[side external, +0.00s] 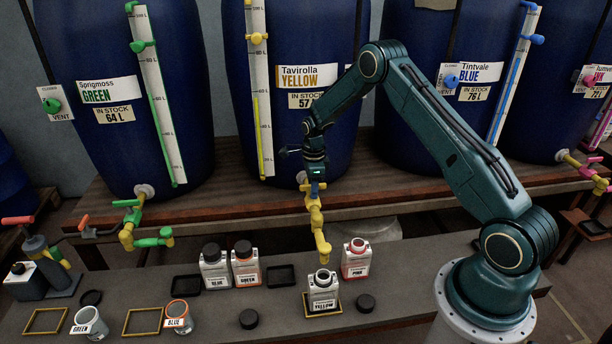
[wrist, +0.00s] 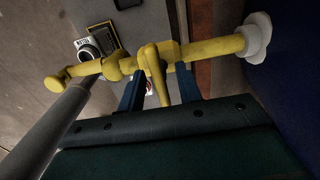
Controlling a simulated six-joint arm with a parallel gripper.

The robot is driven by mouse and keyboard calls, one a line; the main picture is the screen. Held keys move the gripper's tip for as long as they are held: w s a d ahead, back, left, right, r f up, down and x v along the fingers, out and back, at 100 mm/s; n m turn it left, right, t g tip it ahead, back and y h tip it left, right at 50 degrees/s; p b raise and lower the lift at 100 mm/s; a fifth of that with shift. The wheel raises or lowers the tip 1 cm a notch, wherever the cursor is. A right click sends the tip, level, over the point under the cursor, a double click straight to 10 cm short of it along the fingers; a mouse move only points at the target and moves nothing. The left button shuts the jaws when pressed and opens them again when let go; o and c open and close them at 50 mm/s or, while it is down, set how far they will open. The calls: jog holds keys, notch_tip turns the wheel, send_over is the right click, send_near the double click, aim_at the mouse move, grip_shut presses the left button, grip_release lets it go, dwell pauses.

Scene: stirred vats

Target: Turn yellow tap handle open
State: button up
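The yellow tap (side external: 318,222) sticks out from the front of the vat labelled Tavirolla YELLOW (side external: 345,125). In the wrist view the tap (wrist: 205,50) runs across the picture from its white flange, with its lever handle (wrist: 152,65) pointing toward my gripper. My gripper (side external: 314,188) is directly above the tap in the side view. In the wrist view its two blue fingers (wrist: 158,90) are apart, one on each side of the handle, with gaps visible. An open white bottle labelled YELLOW (side external: 322,292) stands under the spout.
The green tap (side external: 140,232) is to the left. Bottles labelled BLUE (side external: 215,270) and GREEN (side external: 245,266) stand left on the bench.

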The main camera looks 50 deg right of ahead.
grip_shut()
jog(key=shift+n, duration=0.4)
jog(key=n, duration=1.7)
dwell(0.3)
